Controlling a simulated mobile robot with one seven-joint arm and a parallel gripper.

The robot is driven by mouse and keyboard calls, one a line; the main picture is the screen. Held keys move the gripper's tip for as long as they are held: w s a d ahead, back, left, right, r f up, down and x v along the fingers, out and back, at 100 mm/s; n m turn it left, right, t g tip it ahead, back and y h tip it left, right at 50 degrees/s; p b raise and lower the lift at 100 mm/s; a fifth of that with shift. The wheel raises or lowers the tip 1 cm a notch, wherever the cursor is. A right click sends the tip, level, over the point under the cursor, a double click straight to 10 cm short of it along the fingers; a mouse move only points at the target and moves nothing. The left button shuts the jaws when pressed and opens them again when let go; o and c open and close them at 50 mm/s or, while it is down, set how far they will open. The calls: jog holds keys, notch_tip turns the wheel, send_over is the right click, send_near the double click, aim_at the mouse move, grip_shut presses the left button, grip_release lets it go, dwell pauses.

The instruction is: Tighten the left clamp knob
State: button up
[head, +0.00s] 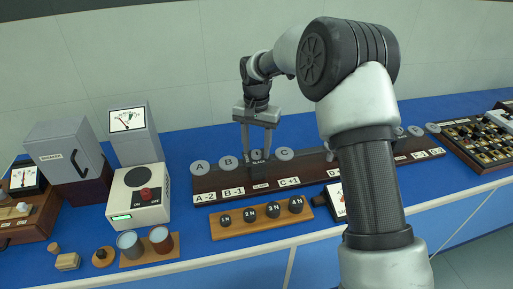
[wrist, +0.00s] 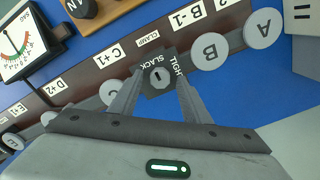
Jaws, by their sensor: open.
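The left clamp knob (wrist: 157,78) is a small round grey knob with a dark slot mark, on a dark plate (wrist: 151,91) lettered SLACK and TIGHT. A CLAMP label (wrist: 148,38) is beside it. It sits on a long dark-red board (head: 225,181) between grey discs B (head: 228,164) and C (head: 284,154). My gripper (head: 257,153) points down over the knob, jaws open. In the wrist view the gripper (wrist: 158,80) has one finger on each side of the knob, with gaps visible. Whether the fingers touch the plate is unclear. In the head view the fingers partly hide the knob.
A wooden block with several black weights (head: 250,216) stands in front of the board. My arm hides part of the board's right side.

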jog(key=shift+f, duration=0.1)
jog(key=c, duration=1)
jog(key=shift+c, duration=0.2)
jog(key=shift+m, duration=0.3)
jog(key=m, duration=0.3)
jog(key=shift+m+p, duration=0.3)
jog(key=shift+m, duration=0.1)
jog(key=m+p, duration=0.1)
jog(key=m, duration=0.3)
jog(key=shift+m, duration=0.3)
jog(key=m+p, duration=0.1)
jog(key=m, duration=0.3)
jog(key=shift+m+p, duration=0.9)
jog(key=shift+m, duration=1.5)
